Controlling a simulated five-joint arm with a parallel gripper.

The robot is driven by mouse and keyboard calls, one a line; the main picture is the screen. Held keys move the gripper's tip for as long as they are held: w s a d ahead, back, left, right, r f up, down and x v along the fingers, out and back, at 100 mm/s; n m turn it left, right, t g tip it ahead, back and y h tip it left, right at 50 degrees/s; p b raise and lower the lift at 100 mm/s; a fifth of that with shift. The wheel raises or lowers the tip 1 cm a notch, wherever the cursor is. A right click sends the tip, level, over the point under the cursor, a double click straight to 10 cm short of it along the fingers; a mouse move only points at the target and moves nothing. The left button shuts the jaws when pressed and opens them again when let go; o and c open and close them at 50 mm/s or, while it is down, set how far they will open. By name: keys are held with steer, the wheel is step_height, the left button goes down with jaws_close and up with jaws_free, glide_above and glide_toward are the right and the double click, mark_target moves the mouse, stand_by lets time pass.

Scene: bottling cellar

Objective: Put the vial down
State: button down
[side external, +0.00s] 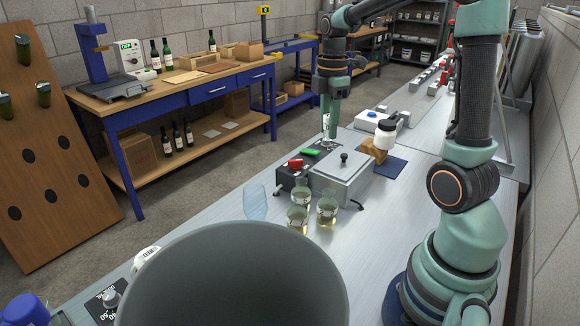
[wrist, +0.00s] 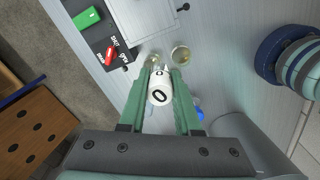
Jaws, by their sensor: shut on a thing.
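My gripper (side external: 329,128) hangs above the bench behind the grey box, at the end of my arm. It is shut on the vial, a small pale thing (side external: 328,143) hanging upright below the fingers. In the wrist view my gripper (wrist: 162,75) has its two green fingers on either side of the vial (wrist: 160,95), which shows a white round face with a black ring-shaped mark. The vial appears apart from the bench. Its lower part is hard to make out in both views.
Several glasses stand in front of the lidded grey box (side external: 343,178), including one glass (side external: 327,210). A black panel (side external: 294,178) carries red and green parts. A blue mat (side external: 392,166) lies behind. A large grey cone-like vessel (side external: 235,280) fills the foreground.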

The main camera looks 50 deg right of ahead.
steer(key=s+d+m, duration=0.4)
steer(key=s+d, duration=0.9)
step_height(320, 180, down, 20)
steer(key=shift+d, duration=0.1)
steer(key=c, duration=0.6)
jaws_free()
steer(key=shift+f, duration=0.1)
